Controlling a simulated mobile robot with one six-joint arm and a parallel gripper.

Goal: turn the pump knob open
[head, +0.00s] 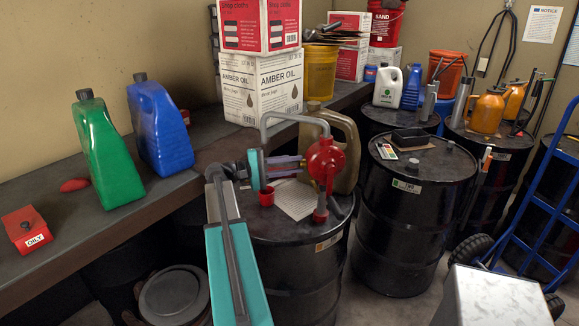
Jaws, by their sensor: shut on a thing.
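The red pump (326,158) stands on the near black drum (290,262), with a grey bent pipe (290,116) arching left from it. My gripper (302,166) comes in from the left, with its fingers at the left side of the pump body. It is shut on the pump knob, which is mostly hidden by the fingers and small in this view. How far the knob is turned cannot be told.
A red cup (266,196) and a white sheet (297,200) are on the drum top. A tan jug (340,150) stands close behind the pump. Green (107,150) and blue (160,125) jugs stand on the left bench. Another black drum (405,225) is at right.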

